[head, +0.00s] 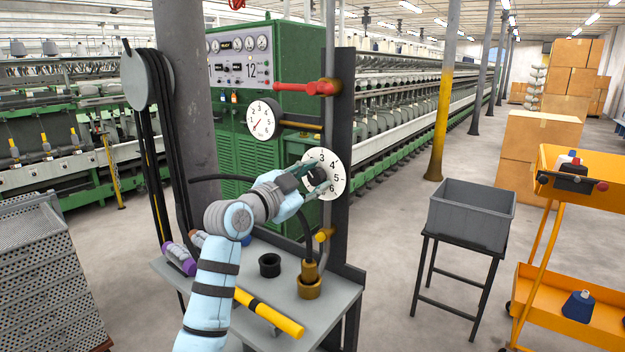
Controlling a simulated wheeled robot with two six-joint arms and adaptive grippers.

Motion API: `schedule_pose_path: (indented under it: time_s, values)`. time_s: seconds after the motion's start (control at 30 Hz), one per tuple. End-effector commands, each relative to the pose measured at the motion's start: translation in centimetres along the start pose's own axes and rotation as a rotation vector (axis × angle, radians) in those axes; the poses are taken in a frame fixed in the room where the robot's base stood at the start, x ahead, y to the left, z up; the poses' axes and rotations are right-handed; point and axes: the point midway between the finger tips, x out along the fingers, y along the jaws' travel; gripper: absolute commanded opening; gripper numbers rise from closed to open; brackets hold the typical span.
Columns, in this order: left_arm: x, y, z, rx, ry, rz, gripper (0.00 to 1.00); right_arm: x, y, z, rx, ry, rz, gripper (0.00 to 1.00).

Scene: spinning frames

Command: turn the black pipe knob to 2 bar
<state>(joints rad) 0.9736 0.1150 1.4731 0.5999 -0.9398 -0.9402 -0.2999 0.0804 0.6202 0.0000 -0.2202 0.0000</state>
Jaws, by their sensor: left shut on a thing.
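The black pipe knob (317,176) sits at the middle of a round white dial (335,165) on the dark upright post. The numbers 3, 4, 5 and 6 show on the dial's top and right; my gripper and arm cover its left and lower left. My left gripper (311,178), with greenish fingers, reaches in from the left and is shut on the knob. A white round gauge (264,119) with a red needle pointing to the lower left is mounted above and left of the dial. Its exact reading is too small to tell. My right gripper is out of view.
A red lever handle (300,88) juts out above the dial. A grey bin (470,215) and orange cart (545,285) stand right, with open floor between.

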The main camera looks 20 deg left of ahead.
Motion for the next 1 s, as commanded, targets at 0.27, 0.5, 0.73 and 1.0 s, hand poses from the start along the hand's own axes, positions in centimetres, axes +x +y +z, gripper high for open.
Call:
schedule_pose_path:
  time_s: [0.27, 0.5, 0.73, 1.0]
  values:
    - [0.0, 0.1, 0.1, -0.001, -0.001, 0.002, 0.55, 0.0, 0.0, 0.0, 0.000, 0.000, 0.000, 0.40]
    - [-0.1, 0.0, 0.1, -0.001, -0.001, 0.001, 0.55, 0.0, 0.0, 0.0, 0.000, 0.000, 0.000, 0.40]
    - [-4.2, -0.1, 0.1, 0.003, -0.001, -0.002, 0.55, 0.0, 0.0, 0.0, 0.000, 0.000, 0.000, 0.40]
    - [-10.9, 0.0, 0.1, 0.003, -0.002, -0.001, 0.55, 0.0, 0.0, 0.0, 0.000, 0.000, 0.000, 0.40]
